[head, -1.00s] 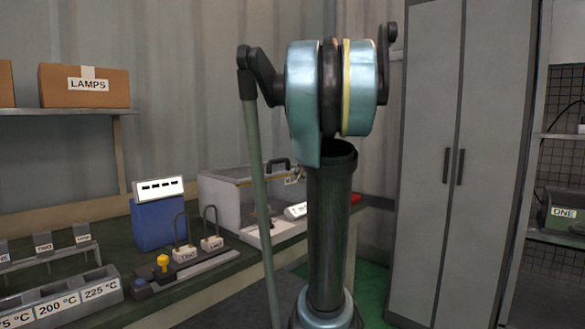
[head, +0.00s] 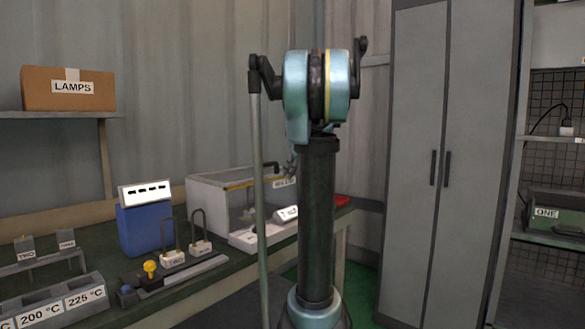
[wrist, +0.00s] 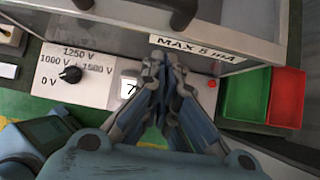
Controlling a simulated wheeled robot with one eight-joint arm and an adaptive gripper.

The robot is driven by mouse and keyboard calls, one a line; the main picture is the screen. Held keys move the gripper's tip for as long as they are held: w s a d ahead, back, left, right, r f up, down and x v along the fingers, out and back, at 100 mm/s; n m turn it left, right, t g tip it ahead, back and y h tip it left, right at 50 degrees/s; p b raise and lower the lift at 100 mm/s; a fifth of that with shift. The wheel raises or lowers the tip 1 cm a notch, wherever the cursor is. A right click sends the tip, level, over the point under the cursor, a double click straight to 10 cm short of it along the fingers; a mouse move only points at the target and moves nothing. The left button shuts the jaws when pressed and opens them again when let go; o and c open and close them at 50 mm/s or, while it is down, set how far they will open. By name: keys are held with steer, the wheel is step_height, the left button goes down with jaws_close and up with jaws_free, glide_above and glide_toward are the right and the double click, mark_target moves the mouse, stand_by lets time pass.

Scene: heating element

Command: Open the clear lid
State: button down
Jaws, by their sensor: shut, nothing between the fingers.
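The clear lid (head: 222,192) is part of a see-through box at the back of the workbench, and it looks closed. Its dark handle (head: 270,164) is at the upper front edge. The handle also shows at the top of the wrist view (wrist: 165,8). A "MAX 5 mA" label (wrist: 196,46) is on the box's front edge. My gripper (wrist: 160,58) is shut and empty, with its fingertips just in front of that label and below the handle in the picture. In the head view my arm partly hides the gripper and the box's right side.
A panel with a dark voltage knob (wrist: 70,75) lies in front of the box. Green (wrist: 246,98) and red (wrist: 287,95) trays are to the right. A grey cabinet (head: 415,180) is at right.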

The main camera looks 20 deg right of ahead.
steer(key=shift+w+a+r, duration=0.3)
steer(key=shift+w+a, duration=0.3)
steer(key=shift+w, duration=0.2)
steer(key=shift+w+a+r, duration=0.3)
steer(key=shift+w+a, duration=0.25)
steer(key=shift+w, duration=0.2)
steer(key=shift+d, duration=0.1)
